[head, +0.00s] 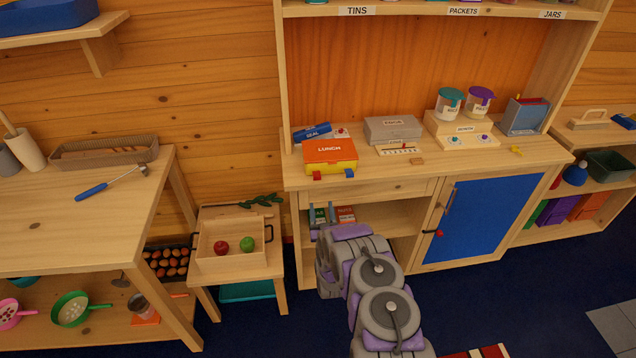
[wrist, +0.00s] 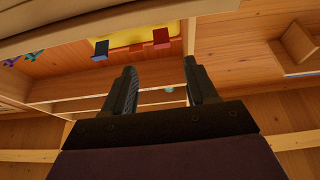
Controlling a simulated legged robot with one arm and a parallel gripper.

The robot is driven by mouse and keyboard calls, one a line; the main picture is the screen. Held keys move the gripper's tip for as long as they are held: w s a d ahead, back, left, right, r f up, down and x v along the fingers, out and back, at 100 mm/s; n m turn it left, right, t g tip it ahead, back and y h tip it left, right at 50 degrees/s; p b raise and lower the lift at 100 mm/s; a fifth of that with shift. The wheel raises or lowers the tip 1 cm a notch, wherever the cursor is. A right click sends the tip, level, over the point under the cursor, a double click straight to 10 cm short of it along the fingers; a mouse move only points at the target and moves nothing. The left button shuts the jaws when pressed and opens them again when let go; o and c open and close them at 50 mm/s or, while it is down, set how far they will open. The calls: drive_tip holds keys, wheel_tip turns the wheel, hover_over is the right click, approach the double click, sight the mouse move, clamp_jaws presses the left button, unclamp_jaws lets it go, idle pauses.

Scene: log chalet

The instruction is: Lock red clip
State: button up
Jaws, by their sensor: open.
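The lunch box (head: 330,152), with an orange lid and yellow body, stands at the front of the workbench, its lid down. Its red clip (head: 317,176) is low on the front, left of the blue clip (head: 349,173). In the wrist view the box is cut off at the top, with the red clip (wrist: 161,37) on the right and the blue clip (wrist: 100,48) on the left. I cannot tell whether either clip is fastened. My gripper (wrist: 160,65) is open and empty, apart from the red clip. In the head view my arm hides its fingertips.
The workbench (head: 455,165) has an open shelf below and a blue cupboard door (head: 480,222) at right. A stool (head: 238,270) with a fruit tray (head: 205,250) stands at left.

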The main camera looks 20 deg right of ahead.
sight(317, 174)
drive_tip(key=b+x, duration=0.2)
drive_tip(key=x, duration=0.8)
drive_tip(key=shift+w+d+r, duration=0.15)
drive_tip(key=shift+w, duration=0.2)
drive_tip(key=shift+w+r, duration=0.2)
drive_tip(key=shift+w, duration=0.1)
drive_tip(key=c, duration=1.1)
drive_tip(key=shift+o, duration=0.2)
